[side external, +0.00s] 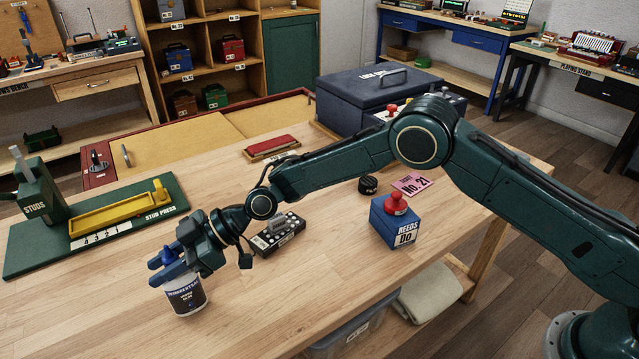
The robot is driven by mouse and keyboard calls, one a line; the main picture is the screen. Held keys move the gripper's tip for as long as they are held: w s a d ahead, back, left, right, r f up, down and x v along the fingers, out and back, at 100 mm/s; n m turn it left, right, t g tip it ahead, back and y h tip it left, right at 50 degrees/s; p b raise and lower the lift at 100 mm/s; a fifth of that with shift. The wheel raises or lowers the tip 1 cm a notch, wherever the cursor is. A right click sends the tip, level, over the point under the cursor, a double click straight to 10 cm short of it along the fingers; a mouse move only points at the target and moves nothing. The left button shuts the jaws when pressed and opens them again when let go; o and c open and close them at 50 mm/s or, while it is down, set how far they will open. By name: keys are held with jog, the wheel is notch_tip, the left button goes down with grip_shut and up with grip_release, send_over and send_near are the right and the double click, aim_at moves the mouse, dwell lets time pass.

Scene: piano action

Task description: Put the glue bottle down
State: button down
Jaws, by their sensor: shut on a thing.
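The glue bottle (186,298) is a small container with a dark label and a white base, at the lower left of the table. It looks close to upright. My gripper (166,270) is above it and shut on its blue upper part, which the fingers partly hide. I cannot tell whether the bottle's base touches the wooden table (290,290) or hangs slightly above it.
A green stud press (110,225) with a yellow tray stands behind to the left. A black box with buttons (279,233) lies right of my gripper, and a blue reeds box (393,222) farther right. The table front is clear.

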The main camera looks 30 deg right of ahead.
jog(key=shift+f, duration=0.55)
jog(key=c, duration=1.1)
grip_release()
jog(key=shift+f, duration=0.1)
jog(key=shift+c, duration=0.2)
jog(key=shift+v, duration=0.75)
jog(key=v, duration=1)
jog(key=shift+d, duration=0.25)
jog(key=shift+r, duration=0.25)
